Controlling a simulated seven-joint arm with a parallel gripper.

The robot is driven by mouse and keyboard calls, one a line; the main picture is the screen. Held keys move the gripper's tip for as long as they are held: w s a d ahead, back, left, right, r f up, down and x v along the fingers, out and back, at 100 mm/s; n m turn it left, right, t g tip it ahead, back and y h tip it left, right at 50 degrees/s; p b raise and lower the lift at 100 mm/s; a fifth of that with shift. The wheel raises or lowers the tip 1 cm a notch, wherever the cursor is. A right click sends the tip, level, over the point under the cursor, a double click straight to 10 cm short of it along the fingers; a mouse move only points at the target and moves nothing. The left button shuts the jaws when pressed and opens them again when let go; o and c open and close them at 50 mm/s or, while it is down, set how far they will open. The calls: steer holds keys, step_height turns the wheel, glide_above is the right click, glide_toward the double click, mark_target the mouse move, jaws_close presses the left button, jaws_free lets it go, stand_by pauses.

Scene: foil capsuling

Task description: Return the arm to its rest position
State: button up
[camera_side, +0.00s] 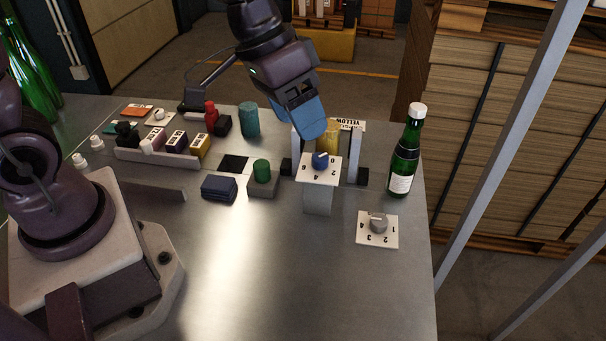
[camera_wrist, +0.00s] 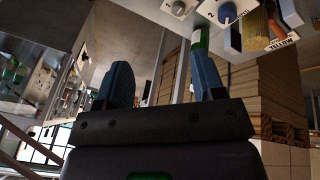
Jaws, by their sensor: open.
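My gripper (camera_side: 308,118) is raised over the back of the metal table, just behind and above the blue knob (camera_side: 321,160) on its white numbered plate. In the wrist view my gripper (camera_wrist: 163,85) has its two blue fingers spread apart, with nothing between them. A yellow cylinder (camera_side: 328,137) stands close to the fingertips in the side view, beside a YELLOW label (camera_side: 347,125). In the wrist view the blue knob (camera_wrist: 227,13) and the YELLOW label (camera_wrist: 281,44) lie at the upper right, beyond the fingers.
A green bottle with a white cap (camera_side: 405,153) stands upright at the table's right edge. A grey knob (camera_side: 378,224) sits on a plate at front right. A green cylinder (camera_side: 261,170), a teal cylinder (camera_side: 249,119) and a rack of small boxes (camera_side: 158,155) stand left. The front middle is clear.

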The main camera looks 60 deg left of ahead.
steer(key=s+a+r+n+t+y, duration=0.1)
steer(key=s+a+r+t+y, duration=0.1)
steer(key=s+a+r, duration=0.6)
steer(key=shift+s+a+t+y, duration=0.3)
steer(key=shift+s+a+y, duration=0.3)
steer(key=shift+s+a, duration=1.15)
steer(key=shift+s+d, duration=0.3)
